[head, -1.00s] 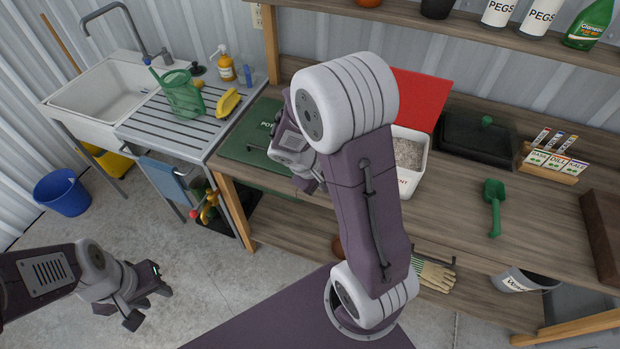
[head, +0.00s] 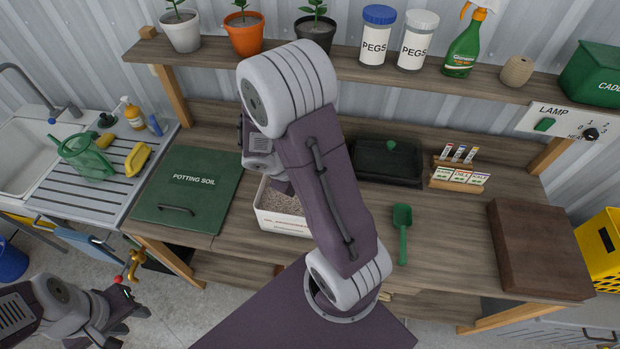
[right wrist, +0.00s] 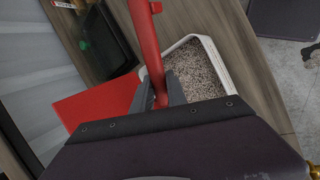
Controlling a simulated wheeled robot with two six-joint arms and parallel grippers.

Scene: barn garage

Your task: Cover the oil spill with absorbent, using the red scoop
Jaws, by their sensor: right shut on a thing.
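My right gripper (right wrist: 165,92) is shut on the red scoop (right wrist: 147,40); its red handle runs up between the fingers in the right wrist view, and its bowl is not clearly seen. The white tub of grainy grey absorbent (right wrist: 200,70) lies just beyond the fingers there. In the head view the tub (head: 283,222) stands on the bench, partly behind my right arm, which hides the right gripper and scoop. My left gripper (head: 122,318) is at the lower left, above the floor, fingers apart and empty. The oil spill is not in view.
A red panel (right wrist: 97,108) lies beside the tub. The bench also holds a green potting soil lid (head: 190,215), a green scoop (head: 402,235), a black tray (head: 385,172), seed packets (head: 460,176) and a brown board (head: 540,250). A loaded shelf (head: 340,62) runs above.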

